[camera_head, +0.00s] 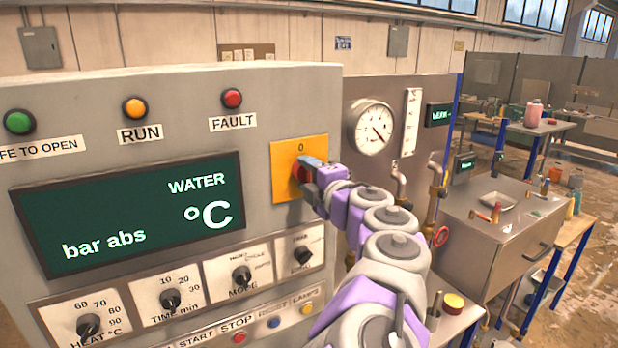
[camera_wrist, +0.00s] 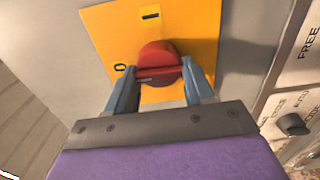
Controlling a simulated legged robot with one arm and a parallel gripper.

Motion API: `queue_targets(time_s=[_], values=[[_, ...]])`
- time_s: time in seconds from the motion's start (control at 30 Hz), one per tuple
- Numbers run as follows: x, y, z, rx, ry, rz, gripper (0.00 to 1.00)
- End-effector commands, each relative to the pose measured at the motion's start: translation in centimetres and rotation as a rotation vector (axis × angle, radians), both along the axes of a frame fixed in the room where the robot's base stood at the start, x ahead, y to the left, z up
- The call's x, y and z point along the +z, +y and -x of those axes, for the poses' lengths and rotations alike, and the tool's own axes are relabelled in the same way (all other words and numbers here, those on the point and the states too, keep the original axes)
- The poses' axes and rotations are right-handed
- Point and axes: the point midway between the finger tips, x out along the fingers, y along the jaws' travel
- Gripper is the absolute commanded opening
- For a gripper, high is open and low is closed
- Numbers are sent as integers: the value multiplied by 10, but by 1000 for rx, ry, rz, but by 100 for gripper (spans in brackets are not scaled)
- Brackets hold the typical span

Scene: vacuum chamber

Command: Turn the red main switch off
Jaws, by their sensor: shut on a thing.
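The red main switch (camera_wrist: 158,66) is a round red knob with a raised grip bar, on a yellow plate (camera_wrist: 104,30) fixed to the grey control panel. In the wrist view its bar lies nearly level across the picture. The plate carries a "0" mark at the left and a bar-shaped mark at the top. My gripper (camera_wrist: 160,82) is shut on the red knob, one blue-grey finger on each side. In the head view my gripper (camera_head: 309,172) reaches the yellow plate (camera_head: 285,150) from the right and hides most of the knob.
The panel has a green display (camera_head: 130,215), a red FAULT lamp (camera_head: 232,98) and several black knobs, such as the MODE knob (camera_head: 241,276), below the plate. A pressure gauge (camera_head: 372,130) and pipes stand to the right, close to my arm.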

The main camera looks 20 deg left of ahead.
Motion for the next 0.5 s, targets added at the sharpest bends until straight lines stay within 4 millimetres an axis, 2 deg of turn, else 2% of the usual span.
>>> queue_targets(time_s=[0.27,0.3,0.5], values=[[-1,1,0,2,-1,3,22],[-1,1,0,2,0,3,55],[-1,0,0,1,1,2,75]])
